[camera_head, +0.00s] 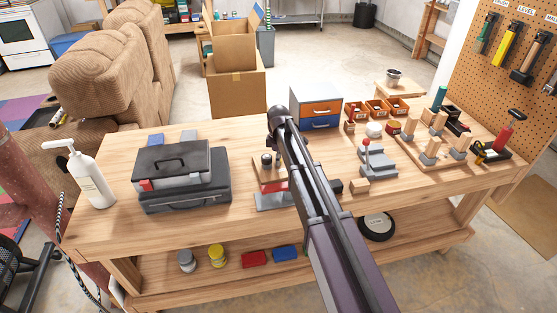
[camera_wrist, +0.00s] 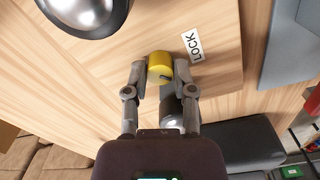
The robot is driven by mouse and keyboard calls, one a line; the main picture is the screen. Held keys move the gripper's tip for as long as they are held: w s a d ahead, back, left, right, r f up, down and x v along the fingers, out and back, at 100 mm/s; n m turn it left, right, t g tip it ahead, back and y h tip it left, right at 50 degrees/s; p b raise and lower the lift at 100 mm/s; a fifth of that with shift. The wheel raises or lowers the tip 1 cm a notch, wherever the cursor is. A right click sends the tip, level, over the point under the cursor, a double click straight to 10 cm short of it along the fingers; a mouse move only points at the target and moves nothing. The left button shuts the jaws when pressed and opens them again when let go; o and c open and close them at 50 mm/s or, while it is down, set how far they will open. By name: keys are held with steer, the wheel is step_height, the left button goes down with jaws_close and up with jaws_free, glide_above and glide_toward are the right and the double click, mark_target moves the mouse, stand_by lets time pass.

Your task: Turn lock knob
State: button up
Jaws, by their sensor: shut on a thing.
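A yellow round knob (camera_wrist: 159,66) with a dark mark on its edge shows in the wrist view on a light wooden board (camera_wrist: 215,85). A white label (camera_wrist: 193,46) reading LOCK lies just beside it. My gripper (camera_wrist: 160,72) is shut on the knob, with one fingertip on each side. A black cylinder (camera_wrist: 172,108) with a bright end shows between the fingers, nearer my wrist. In the head view the small wooden board (camera_head: 268,172) stands on the workbench (camera_head: 120,225), left of my arm. There, my fingertips and the yellow knob cannot be made out.
A silver dome (camera_wrist: 90,8) lies close to the knob on the left. On the bench, a black toolbox (camera_head: 170,160) is to the left, and a drawer unit (camera_head: 316,112), a grey lever device (camera_head: 376,162) and wooden blocks (camera_head: 430,150) are to the right.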

stand_by(0.4)
steer(key=shift+m, duration=1.6)
steer(key=o, duration=0.6)
steer(key=shift+r, duration=0.15)
steer(key=shift+r+p, duration=2.4)
steer(key=shift+p, duration=0.15)
steer(key=shift+r, duration=0.1)
steer(key=shift+c, duration=0.2)
